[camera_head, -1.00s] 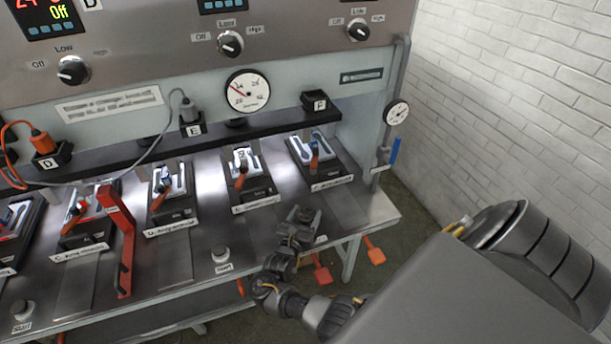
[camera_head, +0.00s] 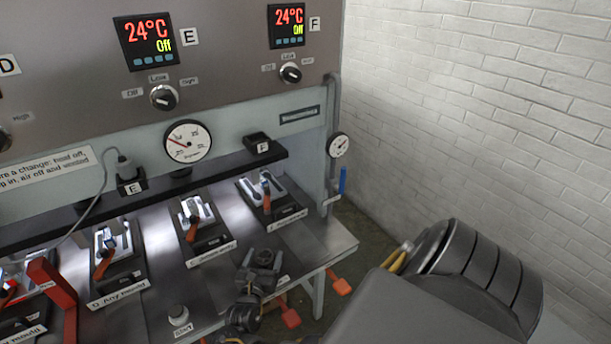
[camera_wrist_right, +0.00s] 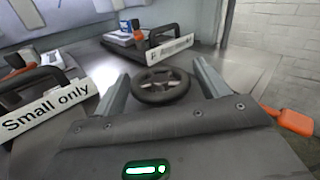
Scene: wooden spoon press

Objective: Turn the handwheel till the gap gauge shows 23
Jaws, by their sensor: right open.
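The dark handwheel (camera_wrist_right: 160,98) shows in the right wrist view, a round rim with spokes, between the two grey fingers of my right gripper (camera_wrist_right: 161,72). The gripper is open, with a finger on either side of the wheel; contact is not clear. In the head view my right gripper (camera_head: 263,259) is at the bench's front edge and hides the wheel. The round white gap gauge (camera_head: 188,141) is on the press face, its red needle pointing to the upper left; its numbers are too blurred to read exactly. My left gripper is out of view.
Several moulds with orange handles stand on the bench, including one (camera_head: 265,193) at the far right. A start button (camera_head: 180,315) is left of my gripper. Orange pedals (camera_head: 290,318) hang below the edge. A smaller dial (camera_head: 338,145) is on the right post.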

